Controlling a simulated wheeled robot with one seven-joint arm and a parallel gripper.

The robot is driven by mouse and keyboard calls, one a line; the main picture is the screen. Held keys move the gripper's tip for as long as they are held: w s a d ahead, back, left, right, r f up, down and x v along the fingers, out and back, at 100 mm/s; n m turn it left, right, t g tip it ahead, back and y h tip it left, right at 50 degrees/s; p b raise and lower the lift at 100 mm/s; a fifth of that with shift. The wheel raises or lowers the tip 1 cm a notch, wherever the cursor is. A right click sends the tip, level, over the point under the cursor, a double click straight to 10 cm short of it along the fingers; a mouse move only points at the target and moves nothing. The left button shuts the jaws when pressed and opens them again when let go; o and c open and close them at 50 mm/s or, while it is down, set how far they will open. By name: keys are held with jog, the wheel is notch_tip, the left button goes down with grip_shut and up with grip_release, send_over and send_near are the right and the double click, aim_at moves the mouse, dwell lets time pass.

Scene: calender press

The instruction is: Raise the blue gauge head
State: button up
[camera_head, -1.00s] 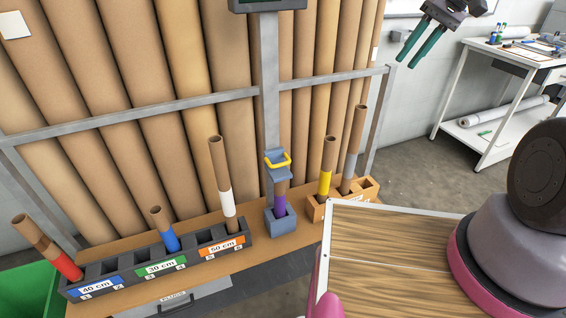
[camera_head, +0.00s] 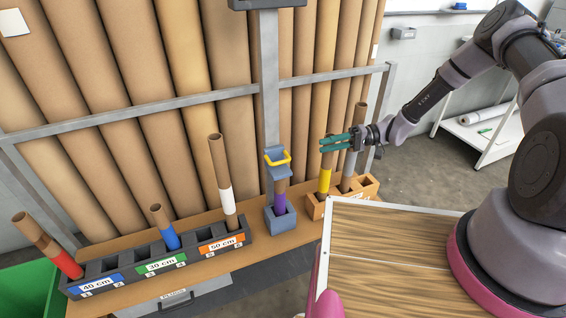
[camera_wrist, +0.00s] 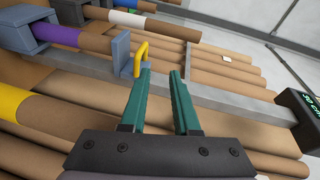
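The blue gauge head (camera_head: 277,166) with its yellow handle (camera_head: 278,158) sits on the grey post, low over a tube with a purple band (camera_head: 279,200). That tube stands in a blue holder (camera_head: 280,220). In the wrist view the gauge head (camera_wrist: 121,53) and yellow handle (camera_wrist: 141,58) lie just beyond the fingertips. My gripper (camera_head: 322,145) is right of the gauge head, near the top of the yellow-banded tube, its teal fingers pointing left. In the wrist view my gripper (camera_wrist: 160,72) is open with an empty gap between the fingers, apart from the handle.
A yellow-banded tube (camera_head: 324,181) and a grey-banded tube (camera_head: 350,165) stand in an orange rack (camera_head: 368,188) below my gripper. A dark labelled rack (camera_head: 205,250) with several tubes is at left. Tall brown rolls stand behind a grey rail (camera_head: 180,104). A display (camera_wrist: 303,108) shows at right.

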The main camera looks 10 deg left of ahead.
aim_at(283, 162)
jog(key=s+a+f+m+t+y, duration=0.1)
jog(key=s+a+f+t+y, duration=0.2)
jog(key=f, duration=0.4)
jog(key=shift+g, duration=0.6)
jog(key=x, duration=0.3)
jog(key=w+x, duration=0.1)
jog(key=x, duration=0.7)
jog(key=shift+w+a, duration=0.1)
jog(key=shift+w, duration=0.1)
grip_shut()
